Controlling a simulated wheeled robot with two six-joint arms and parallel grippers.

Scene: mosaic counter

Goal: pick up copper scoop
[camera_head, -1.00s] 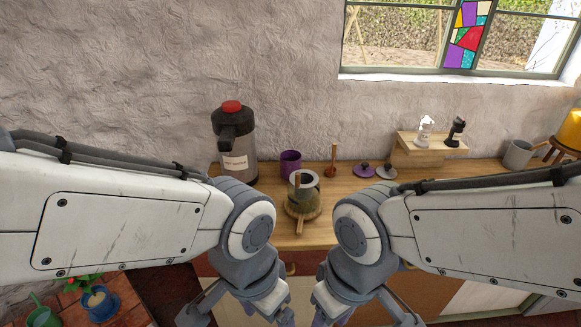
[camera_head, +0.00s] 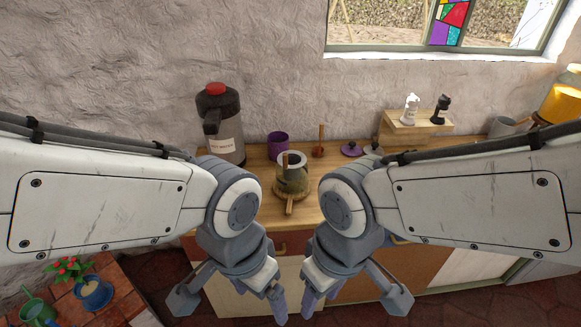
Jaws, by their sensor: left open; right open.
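A small copper-brown piece (camera_head: 320,141) with a thin upright handle and a wider lower end stands on the counter, in the middle of the camera_head view. It looks like the copper scoop, though it is small and its bowl is hard to make out. My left gripper (camera_head: 232,303) is open and empty, low in front of the counter. My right gripper (camera_head: 354,302) is also open and empty beside it. Both are well short of the scoop, and neither touches anything.
A pot with a wooden handle (camera_head: 291,178) stands in front of the scoop. A purple cup (camera_head: 278,142) and a red-topped flask (camera_head: 226,143) are to its left. Two lids (camera_head: 351,149) lie to its right. A wooden stand (camera_head: 414,134) holds two small bottles. A potted plant (camera_head: 94,294) is lower left.

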